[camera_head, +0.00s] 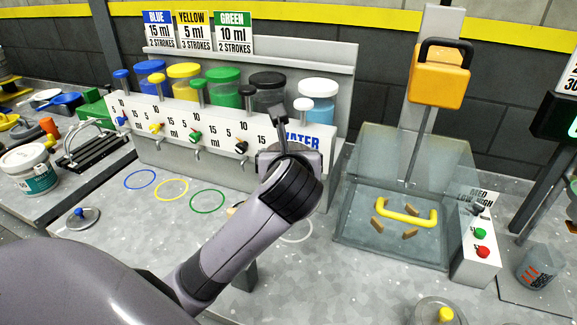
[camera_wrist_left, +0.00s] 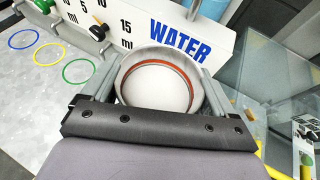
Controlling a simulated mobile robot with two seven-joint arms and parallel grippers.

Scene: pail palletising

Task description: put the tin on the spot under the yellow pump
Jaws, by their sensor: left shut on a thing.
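My left gripper (camera_wrist_left: 158,78) is shut on an open, round tin (camera_wrist_left: 160,98) with a pale inside and a reddish-brown line around its inner wall. In the head view my left arm reaches in front of the WATER end of the dispenser and hides most of the grip and the tin. The yellow pump (camera_head: 155,128) is on the dispenser to the left, with a yellow-lidded jar (camera_head: 183,82) behind it. A yellow ring (camera_head: 156,189) marks the bench in front of it; the ring also shows in the left wrist view (camera_wrist_left: 34,58). My right gripper is out of view.
A blue ring (camera_head: 127,182) and a green ring (camera_head: 192,204) lie either side of the yellow one. A white ring (camera_head: 308,234) is partly hidden by my arm. A clear-walled machine (camera_head: 350,225) stands at the right. A knobbed lid (camera_head: 82,217) lies at the bench's left.

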